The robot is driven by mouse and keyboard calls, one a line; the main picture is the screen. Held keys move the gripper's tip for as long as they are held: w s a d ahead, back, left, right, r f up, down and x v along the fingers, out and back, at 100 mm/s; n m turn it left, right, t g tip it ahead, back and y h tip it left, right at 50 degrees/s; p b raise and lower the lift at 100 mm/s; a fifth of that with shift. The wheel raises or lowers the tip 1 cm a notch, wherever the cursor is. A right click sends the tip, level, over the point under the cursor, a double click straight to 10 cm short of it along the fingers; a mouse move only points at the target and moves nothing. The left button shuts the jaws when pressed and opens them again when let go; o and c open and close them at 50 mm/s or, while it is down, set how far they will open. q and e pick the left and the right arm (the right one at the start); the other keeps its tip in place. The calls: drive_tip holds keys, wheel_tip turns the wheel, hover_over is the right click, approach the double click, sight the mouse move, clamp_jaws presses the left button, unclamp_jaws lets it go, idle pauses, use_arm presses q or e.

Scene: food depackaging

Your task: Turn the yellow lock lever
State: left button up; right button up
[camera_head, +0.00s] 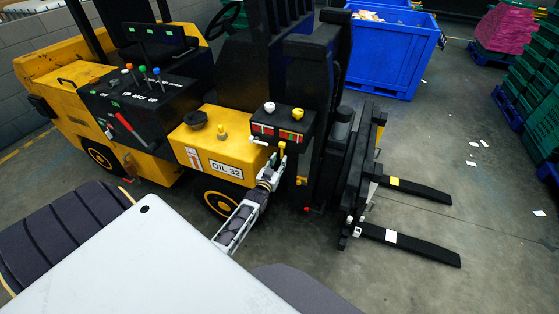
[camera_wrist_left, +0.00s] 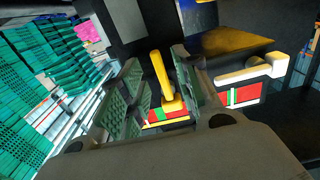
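The yellow lock lever (camera_wrist_left: 161,76) shows in the left wrist view on a dark panel with red, green and white labels. Gaps show between the lever and both fingers; depth is hard to judge. In the head view the left gripper (camera_head: 270,172) is just below the box. My right gripper is not in view.
A white lever (camera_wrist_left: 252,70) sits to the right of the yellow one. The forklift body (camera_head: 238,147) stands left of the gripper, the dark mast and forks (camera_head: 410,242) to its right. A blue crate (camera_head: 390,55) and green crates (camera_head: 540,60) stand behind. Floor beyond the forks is mostly clear.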

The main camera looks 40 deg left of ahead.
use_arm(q)
drive_tip(key=v, duration=1)
idle(0.3)
drive_tip(key=shift+a, duration=0.1)
idle(0.5)
drive_tip(key=s+d+f+g+h, duration=0.1)
drive_tip(key=s+d+f+g, duration=0.3)
drive_tip(key=f, duration=0.6)
drive_tip(key=s+d+f+m+g+h, duration=0.1)
drive_tip(key=s+f+g, duration=0.1)
drive_tip(key=s+f, duration=0.6)
drive_tip(key=s+d+f+g+h, duration=0.1)
drive_tip(key=s+d+f+g, duration=0.15)
drive_tip(key=f, duration=0.95)
drive_tip(key=s+d+f+m+g, duration=0.1)
drive_tip(key=s+f, duration=0.4)
drive_tip(key=s, duration=0.5)
drive_tip(key=s+d+f+m+g+h, duration=0.1)
drive_tip(key=s+d+f+g, duration=0.3)
drive_tip(key=s, duration=0.6)
drive_tip(key=s+d+f+m+g, duration=0.2)
drive_tip(key=s+f+g, duration=0.1)
drive_tip(key=s+f, duration=0.4)
drive_tip(key=shift+s+d+f, duration=0.3)
drive_tip(key=shift+s, duration=1.4)
